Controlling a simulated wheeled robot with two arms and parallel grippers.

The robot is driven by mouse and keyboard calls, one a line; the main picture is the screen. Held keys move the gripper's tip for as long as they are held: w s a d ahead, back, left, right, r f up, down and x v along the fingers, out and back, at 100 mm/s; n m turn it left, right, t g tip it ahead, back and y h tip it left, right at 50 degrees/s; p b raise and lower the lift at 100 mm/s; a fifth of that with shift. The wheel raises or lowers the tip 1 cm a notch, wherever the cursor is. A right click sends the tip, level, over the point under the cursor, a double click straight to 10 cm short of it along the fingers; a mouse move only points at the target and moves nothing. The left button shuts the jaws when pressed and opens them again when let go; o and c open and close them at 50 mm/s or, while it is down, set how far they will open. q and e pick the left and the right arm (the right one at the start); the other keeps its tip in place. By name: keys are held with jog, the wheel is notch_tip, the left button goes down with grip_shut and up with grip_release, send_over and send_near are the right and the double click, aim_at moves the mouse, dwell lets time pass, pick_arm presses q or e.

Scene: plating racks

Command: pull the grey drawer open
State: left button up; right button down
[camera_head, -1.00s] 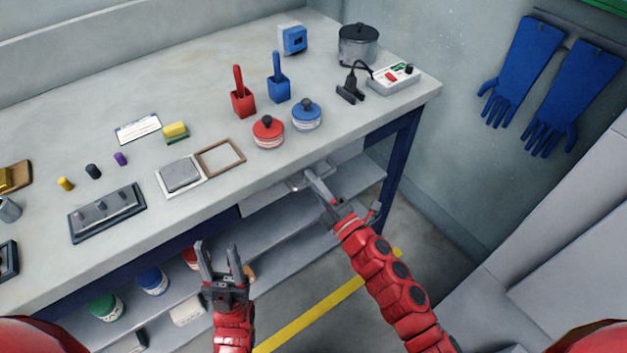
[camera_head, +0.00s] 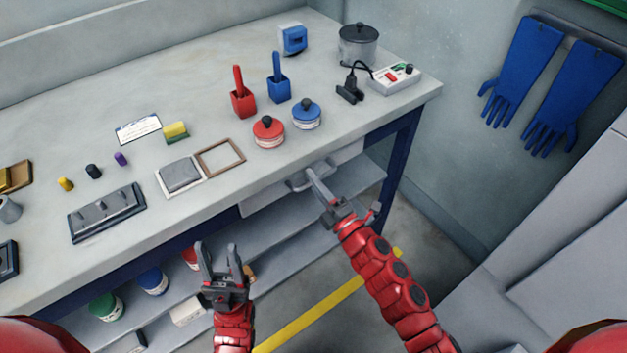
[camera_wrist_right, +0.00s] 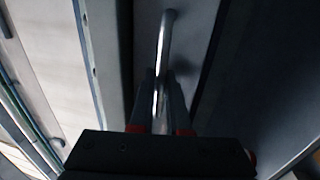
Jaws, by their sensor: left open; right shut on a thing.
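The grey drawer (camera_head: 272,202) sits under the front edge of the bench top, at its right end, and its front stands out a little from the edge. Its bar handle (camera_head: 296,184) is on the front face. My right gripper (camera_head: 318,186) is shut on the handle. In the right wrist view the handle (camera_wrist_right: 167,40) runs down between the two fingers of the right gripper (camera_wrist_right: 162,100). My left gripper (camera_head: 219,262) is open and empty, in front of the bench at the lower shelves, apart from the drawer. The drawer's inside is hidden.
The bench top (camera_head: 90,255) holds a brown frame (camera_head: 220,157), a red pot (camera_head: 268,132), a blue pot (camera_head: 306,114) and other items above the drawer. Jars (camera_head: 152,281) stand on a shelf below. The floor (camera_head: 400,225) before the drawer is clear.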

jog(key=shift+f, duration=0.1)
jog(key=r+p+v, duration=0.2)
jog(key=p+v, duration=0.1)
jog(key=v, duration=0.9)
jog(key=r+p+v, duration=0.2)
jog(key=p+v, duration=0.1)
jog(key=v, duration=0.9)
jog(key=shift+s+d+r+p, duration=0.3)
jog(key=shift+s+d+r, duration=0.1)
jog(key=shift+s, duration=0.15)
jog(key=c, duration=1.2)
grip_release()
jog(key=shift+o, duration=0.2)
jog(key=v, duration=1.7)
jog(key=shift+d, duration=0.2)
